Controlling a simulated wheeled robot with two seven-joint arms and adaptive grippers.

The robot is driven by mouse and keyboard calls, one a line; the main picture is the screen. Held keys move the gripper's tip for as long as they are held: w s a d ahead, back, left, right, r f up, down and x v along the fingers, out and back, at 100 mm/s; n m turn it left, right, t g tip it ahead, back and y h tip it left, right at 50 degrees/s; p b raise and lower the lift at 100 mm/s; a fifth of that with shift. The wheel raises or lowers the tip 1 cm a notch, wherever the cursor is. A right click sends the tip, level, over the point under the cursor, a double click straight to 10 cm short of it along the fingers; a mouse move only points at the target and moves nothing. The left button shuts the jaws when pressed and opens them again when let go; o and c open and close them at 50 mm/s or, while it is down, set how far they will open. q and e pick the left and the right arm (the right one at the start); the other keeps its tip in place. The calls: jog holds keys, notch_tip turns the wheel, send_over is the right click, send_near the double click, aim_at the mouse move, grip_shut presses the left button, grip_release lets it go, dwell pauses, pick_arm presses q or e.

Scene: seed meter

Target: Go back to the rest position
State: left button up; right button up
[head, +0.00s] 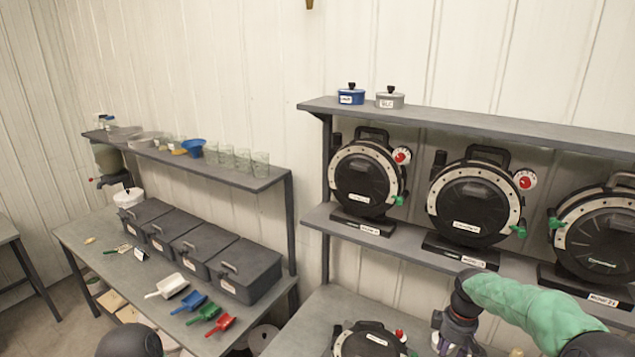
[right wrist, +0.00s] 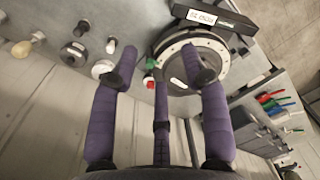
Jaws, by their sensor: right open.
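My right arm with its green sleeve comes in from the lower right of the head view. My right gripper (head: 455,338) is low over the front table, beside a black seed meter (head: 368,340). In the right wrist view its purple fingers (right wrist: 160,65) are spread and nothing is held between them. The round seed meter (right wrist: 190,65) shows behind the fingers, with a red knob and a green tab at its left. I cannot tell whether a finger touches it. My left gripper is not in the head view.
Several seed meters (head: 473,204) stand on the right shelf, with a blue pot (head: 351,97) and a grey pot (head: 390,99) above. The left table holds grey lidded bins (head: 205,249) and coloured scoops (head: 205,311). Small knobs (right wrist: 75,53) lie left in the wrist view.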

jog(key=s+a+f+m+y, duration=0.25)
jog(key=s+a+f, duration=0.35)
jog(key=f, duration=0.5)
jog(key=s+a+f+m+y, duration=0.1)
jog(key=s+a+f+m, duration=0.25)
jog(key=a+f, duration=0.65)
jog(key=s+a+f+m, duration=0.3)
jog(key=s+f, duration=0.1)
jog(key=s, duration=0.5)
jog(key=s+a+f+m, duration=0.3)
jog(key=s+f, duration=0.1)
jog(key=s, duration=0.4)
pick_arm(q)
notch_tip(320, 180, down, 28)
jog(key=b, duration=2.7)
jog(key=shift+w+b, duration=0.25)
jog(key=shift+b, duration=0.1)
pick_arm(e)
notch_tip(320, 180, down, 26)
jog(key=w+a+n, duration=0.1)
jog(key=w, duration=0.1)
jog(key=shift+a+t, duration=0.15)
jog(key=shift+t, duration=0.15)
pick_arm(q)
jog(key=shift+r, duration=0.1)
pick_arm(e)
jog(key=shift+s+r, duration=0.1)
